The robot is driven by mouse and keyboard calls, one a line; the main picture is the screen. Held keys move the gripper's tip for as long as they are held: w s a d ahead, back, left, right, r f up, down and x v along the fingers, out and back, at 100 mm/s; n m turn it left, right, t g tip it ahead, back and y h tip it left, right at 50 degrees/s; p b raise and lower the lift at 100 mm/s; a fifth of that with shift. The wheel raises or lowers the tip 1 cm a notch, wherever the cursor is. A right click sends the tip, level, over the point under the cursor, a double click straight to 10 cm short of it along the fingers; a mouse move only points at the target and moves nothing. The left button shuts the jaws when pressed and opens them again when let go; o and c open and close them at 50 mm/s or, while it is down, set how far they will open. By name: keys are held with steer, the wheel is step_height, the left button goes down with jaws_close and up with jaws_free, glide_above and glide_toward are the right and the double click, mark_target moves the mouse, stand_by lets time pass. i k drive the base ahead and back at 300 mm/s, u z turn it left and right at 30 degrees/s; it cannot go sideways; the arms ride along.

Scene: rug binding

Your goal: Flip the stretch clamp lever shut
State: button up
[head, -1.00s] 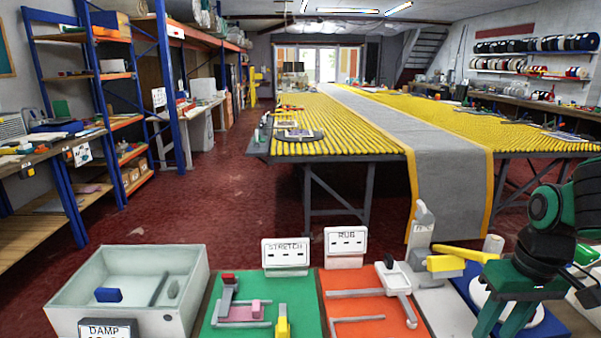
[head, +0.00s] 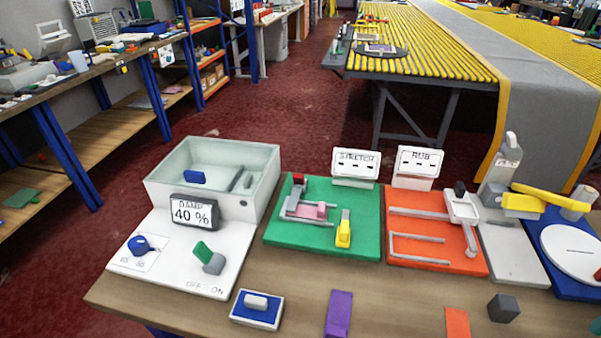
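The green stretch board (head: 285,235) lies on the bench near the middle of the head view, with a white STRETCH sign (head: 356,163) behind it. A yellow lever (head: 343,232) with a grey upper part stands near the board's right side and looks raised. A pink piece (head: 308,211) lies among grey bars on the board, and a red block (head: 298,179) sits at the back left. Which of these parts clamps is too small to tell. My gripper is not in view; a small green bit at the lower right edge cannot be identified.
Left of the board are a pale basin (head: 262,165) and a white DAMP panel (head: 165,265) reading 40 %. Right is an orange RUB board (head: 440,255), then a yellow-handled device (head: 535,200). A blue-and-white block (head: 257,308), purple block (head: 339,313) and dark cube (head: 504,308) lie in front.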

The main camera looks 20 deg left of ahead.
mark_target(298, 178)
steer(key=u, duration=1.7)
steer(key=k, duration=1.15)
steer(key=z, duration=0.5)
steer(key=i, duration=1)
steer(key=u, duration=0.05)
